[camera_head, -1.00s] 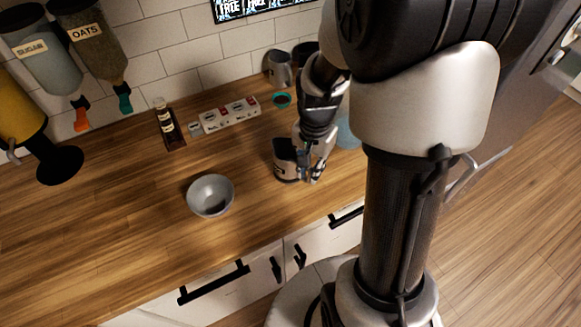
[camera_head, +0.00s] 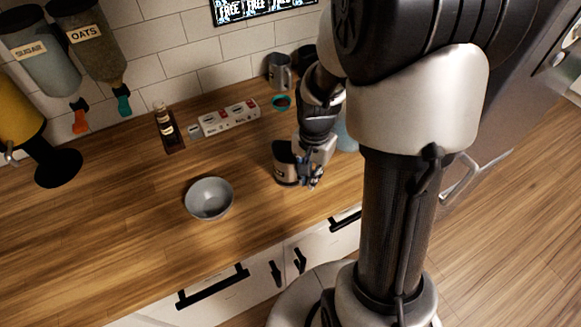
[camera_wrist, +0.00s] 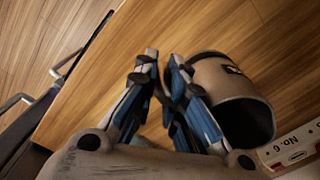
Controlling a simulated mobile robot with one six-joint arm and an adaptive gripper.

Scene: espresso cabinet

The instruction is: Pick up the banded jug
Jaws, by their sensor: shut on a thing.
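The banded jug (camera_head: 284,160), a grey metal jug with a dark band low on its side, stands upright on the wooden counter. In the wrist view the jug (camera_wrist: 220,75) is at the right, with a small dark label and its open mouth toward the camera. My gripper (camera_head: 311,182) is at the jug's right side. In the wrist view my gripper's (camera_wrist: 163,66) blue-padded fingers are close together beside the jug's wall. They are shut on its handle side; the handle itself is mostly hidden between them. I see no clear gap under the jug.
A grey bowl (camera_head: 209,198) stands left of the jug. A bluish object (camera_head: 346,136) is partly hidden by my arm.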

